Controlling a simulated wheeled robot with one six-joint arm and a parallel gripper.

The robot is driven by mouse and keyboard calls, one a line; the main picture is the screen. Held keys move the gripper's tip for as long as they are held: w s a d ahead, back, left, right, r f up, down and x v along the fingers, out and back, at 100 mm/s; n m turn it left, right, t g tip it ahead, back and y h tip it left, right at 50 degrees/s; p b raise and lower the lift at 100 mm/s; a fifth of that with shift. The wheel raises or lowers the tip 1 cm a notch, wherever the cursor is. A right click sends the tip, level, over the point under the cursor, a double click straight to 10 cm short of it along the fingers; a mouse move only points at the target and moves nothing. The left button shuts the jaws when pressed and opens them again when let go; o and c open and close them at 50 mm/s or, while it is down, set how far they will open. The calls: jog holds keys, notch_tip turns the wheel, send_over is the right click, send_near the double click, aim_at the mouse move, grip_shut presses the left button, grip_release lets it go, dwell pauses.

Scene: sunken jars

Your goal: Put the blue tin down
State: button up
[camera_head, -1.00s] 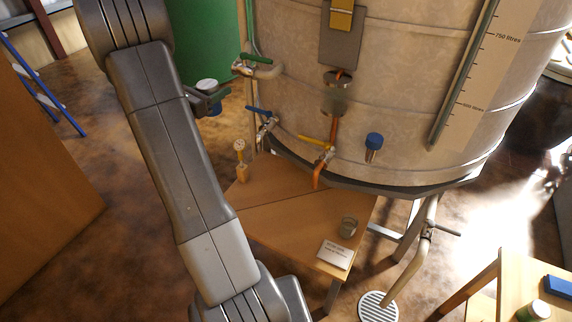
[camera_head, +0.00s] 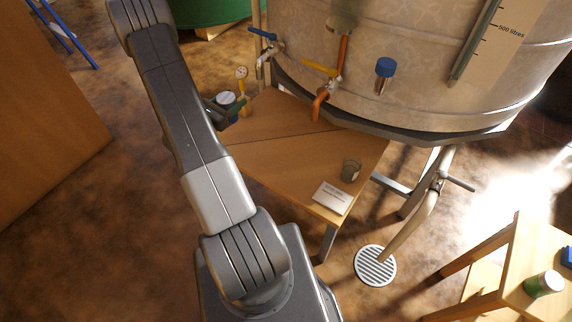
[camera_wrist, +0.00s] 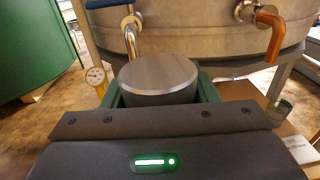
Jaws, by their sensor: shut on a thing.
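The tin (camera_head: 226,98) has a pale round lid; only a little of its dark bluish side shows in the head view. In the wrist view its brushed metal lid (camera_wrist: 158,72) faces up and its side looks dark grey. My gripper (camera_head: 221,110) is shut on it, with a greenish finger on either side in the wrist view. In the head view the tin appears by the far left edge of the wooden table (camera_head: 285,165). It seems upright. Its underside is hidden, so I cannot tell its height above the table.
A gauge (camera_head: 241,74) stands close behind the tin. A big tank (camera_head: 420,85) with taps rises behind the table. A glass (camera_head: 350,170) and a white card (camera_head: 331,198) occupy the table's front right. The table's middle is clear. A green tin (camera_head: 543,284) stands on another table.

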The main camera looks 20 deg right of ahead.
jog(key=s+d+f+m+g+h+b, duration=0.1)
jog(key=d+f+b, duration=0.7)
jog(key=b, duration=0.5)
jog(key=s+d+f+g+b, duration=0.1)
jog(key=s+d+f+b, duration=0.1)
jog(key=d+f+b, duration=0.65)
jog(key=f+b, duration=0.2)
jog(key=f, duration=0.1)
jog(key=a+f+b, duration=0.1)
jog(key=f+b, duration=0.1)
jog(key=f, duration=0.2)
jog(key=a+f+b, duration=0.1)
jog(key=f+b, duration=0.1)
jog(key=f, duration=0.1)
jog(key=shift+a+f, duration=0.15)
jog(key=shift+f, duration=0.1)
jog(key=shift+f+b, duration=0.2)
jog(key=shift+b, duration=0.2)
jog(key=o, duration=1)
jog(key=shift+o, duration=0.2)
jog(key=shift+r, duration=0.15)
